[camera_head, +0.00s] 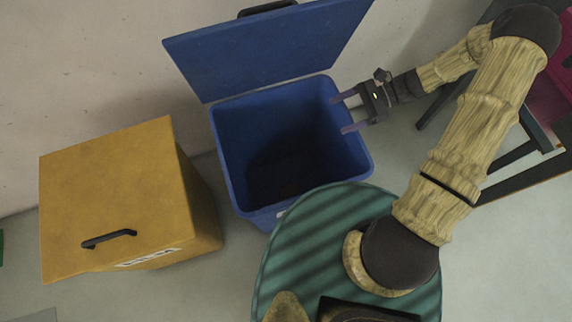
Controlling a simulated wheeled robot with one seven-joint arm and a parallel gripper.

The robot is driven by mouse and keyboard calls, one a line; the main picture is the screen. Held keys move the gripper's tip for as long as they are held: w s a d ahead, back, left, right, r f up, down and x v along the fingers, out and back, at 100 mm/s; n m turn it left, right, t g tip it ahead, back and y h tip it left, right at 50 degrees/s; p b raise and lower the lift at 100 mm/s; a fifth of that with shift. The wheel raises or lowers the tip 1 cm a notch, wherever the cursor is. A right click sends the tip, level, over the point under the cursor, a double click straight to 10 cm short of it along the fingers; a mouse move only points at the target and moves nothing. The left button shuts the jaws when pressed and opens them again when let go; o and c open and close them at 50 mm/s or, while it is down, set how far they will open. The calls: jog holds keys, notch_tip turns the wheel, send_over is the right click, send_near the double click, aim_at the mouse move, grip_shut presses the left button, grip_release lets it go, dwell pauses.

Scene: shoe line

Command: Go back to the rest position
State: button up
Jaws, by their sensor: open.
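My gripper (341,114) is open, with its two fingers apart and pointing left. It is over the right rim of the blue bin (229,172), and nothing shows between the fingers. My arm bends from the lower right up to the top right corner and back left to the gripper. The blue bin's lid (265,45) stands raised at the back. The inside of the bin is dark, and I cannot tell clearly what lies at its bottom.
A yellow bin (110,195) with a closed lid and a black handle stands left of the blue bin. A dark-framed table or rack (520,152) with a magenta item (545,98) is at the right, behind my arm. A pale wall runs along the back.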

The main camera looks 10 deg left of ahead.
dwell(0.8)
jog(key=s+d+r+n+t+h, duration=0.4)
jog(key=d+r+n+h, duration=0.15)
jog(key=r, duration=0.25)
jog(key=s+d+r+n+t+h, duration=0.45)
jog(key=r+n+h, duration=0.25)
jog(key=r, duration=0.2)
jog(key=w+p+v, duration=0.2)
jog(key=p+v, duration=0.7)
jog(key=p, duration=0.1)
jog(key=w+r+p+v, duration=0.1)
jog(key=w+p+v, duration=0.1)
jog(key=p+v, duration=0.8)
jog(key=shift+w+d+r, duration=0.2)
jog(key=shift+w+r, duration=0.05)
jog(key=shift+w, duration=0.1)
jog(key=shift+y, duration=0.25)
